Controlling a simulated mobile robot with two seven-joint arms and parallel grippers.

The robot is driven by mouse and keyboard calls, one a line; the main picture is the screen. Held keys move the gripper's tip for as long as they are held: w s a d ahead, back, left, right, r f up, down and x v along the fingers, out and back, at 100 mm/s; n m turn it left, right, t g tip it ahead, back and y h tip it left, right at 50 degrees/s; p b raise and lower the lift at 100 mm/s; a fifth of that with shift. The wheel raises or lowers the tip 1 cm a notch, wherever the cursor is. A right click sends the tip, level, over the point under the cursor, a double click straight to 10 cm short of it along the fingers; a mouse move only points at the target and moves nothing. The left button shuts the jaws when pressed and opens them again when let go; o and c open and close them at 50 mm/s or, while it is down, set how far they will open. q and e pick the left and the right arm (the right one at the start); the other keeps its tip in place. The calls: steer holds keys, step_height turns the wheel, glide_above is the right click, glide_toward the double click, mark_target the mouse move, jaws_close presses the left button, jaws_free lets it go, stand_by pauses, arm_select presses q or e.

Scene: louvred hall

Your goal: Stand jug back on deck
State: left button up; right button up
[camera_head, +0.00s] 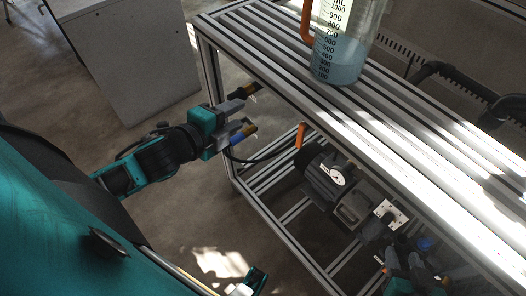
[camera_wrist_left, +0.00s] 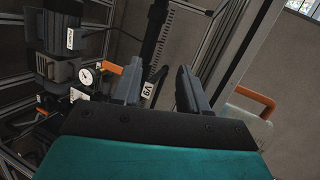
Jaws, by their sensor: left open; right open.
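In the left wrist view the jug's orange handle (camera_wrist_left: 252,98) shows right of my fingers. My right gripper (camera_head: 412,262) is at the lower right, partly lost in shadow.
A dark pump with a round gauge (camera_head: 338,176) sits under the deck, with hoses and an orange part (camera_head: 300,136) nearby. The rack's metal frame stands close to my left gripper. A grey cabinet (camera_head: 130,60) stands at the upper left. Floor between is clear.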

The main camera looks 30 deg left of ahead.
arm_select(q)
steer(key=s+d+f+n+g+p, duration=0.3)
steer(key=s+d+f+n, duration=0.4)
steer(key=n, duration=0.9)
step_height(320, 180, down, 2)
steer(key=d+p, duration=0.1)
steer(key=d, duration=0.1)
steer(key=shift+d+f+h+p, duration=0.15)
steer(key=shift+d+h+p, duration=0.15)
steer(key=shift+d+p, duration=0.1)
arm_select(e)
steer(key=r, duration=0.1)
steer(key=d+r, duration=0.1)
steer(key=shift+s+d+r+h, duration=0.3)
steer(key=shift+s+r, duration=0.05)
steer(key=shift+s, duration=0.05)
arm_select(q)
steer(key=shift+s+d, duration=0.1)
arm_select(e)
steer(key=shift+s, duration=0.15)
